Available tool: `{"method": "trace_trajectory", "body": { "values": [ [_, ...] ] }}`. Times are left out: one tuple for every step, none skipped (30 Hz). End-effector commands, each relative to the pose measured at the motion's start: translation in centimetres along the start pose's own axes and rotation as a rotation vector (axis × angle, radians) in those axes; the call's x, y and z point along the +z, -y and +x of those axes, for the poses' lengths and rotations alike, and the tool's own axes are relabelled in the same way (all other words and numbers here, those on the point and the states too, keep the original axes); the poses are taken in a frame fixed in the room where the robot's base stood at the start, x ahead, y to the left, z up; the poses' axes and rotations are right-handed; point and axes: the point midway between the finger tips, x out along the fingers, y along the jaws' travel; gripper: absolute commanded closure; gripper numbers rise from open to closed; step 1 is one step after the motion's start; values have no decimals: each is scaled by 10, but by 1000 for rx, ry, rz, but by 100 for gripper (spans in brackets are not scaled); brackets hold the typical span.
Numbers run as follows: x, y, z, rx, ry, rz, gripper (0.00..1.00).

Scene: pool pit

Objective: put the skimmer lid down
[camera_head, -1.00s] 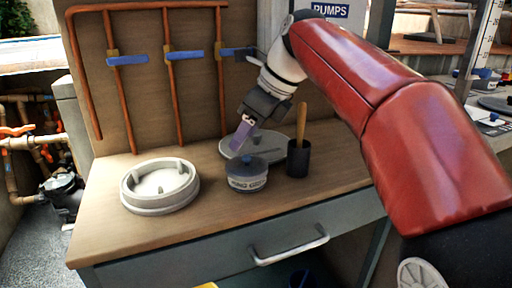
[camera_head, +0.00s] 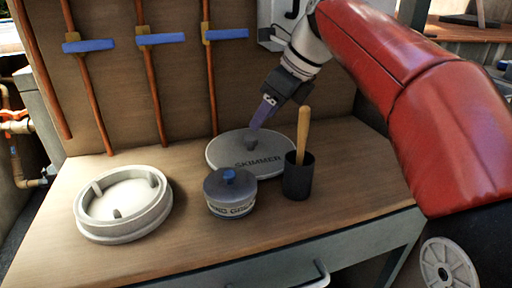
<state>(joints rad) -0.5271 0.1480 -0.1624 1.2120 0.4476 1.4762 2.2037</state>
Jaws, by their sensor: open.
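The skimmer lid (camera_head: 225,157) is a flat grey disc marked "SKIMMER" with a small knob on top. It lies flat on the wooden bench top (camera_head: 125,240), behind a small tub and a dark cup. My gripper (camera_head: 259,121) comes down from the upper right, with its purple fingers just above or at the lid's knob. The jaws are open. Whether the fingers touch the knob cannot be told from this view.
A round pale ring-shaped basin (camera_head: 88,222) sits at the left of the bench. A grey tub with a blue-knobbed lid (camera_head: 229,192) and a dark cup (camera_head: 299,180) with a wooden handle stand before the skimmer lid. Copper pipes with blue valve handles (camera_head: 163,39) line the back panel.

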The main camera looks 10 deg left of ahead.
Motion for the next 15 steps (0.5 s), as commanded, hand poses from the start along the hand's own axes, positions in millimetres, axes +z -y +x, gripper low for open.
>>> {"method": "trace_trajectory", "body": {
  "values": [
    [-1,0,9,2,-2,0,48],
    [-1,0,12,2,-2,0,48],
    [-1,0,16,2,-2,-1,48],
    [-2,0,20,2,-2,-1,48],
    [-2,0,24,2,-2,0,48],
    [-3,0,29,3,-2,0,48],
    [-4,0,33,2,-2,0,48],
    [-4,1,38,2,-2,0,48],
    [-5,1,45,3,-3,0,48],
    [-6,1,50,3,-2,-1,48],
    [-5,1,53,2,-1,-1,48],
    [-5,1,58,2,-2,-1,48],
    [-5,1,61,2,-2,-1,48],
    [-5,1,63,1,-1,-1,48],
    [-4,2,65,0,0,0,48]
  ]
}}
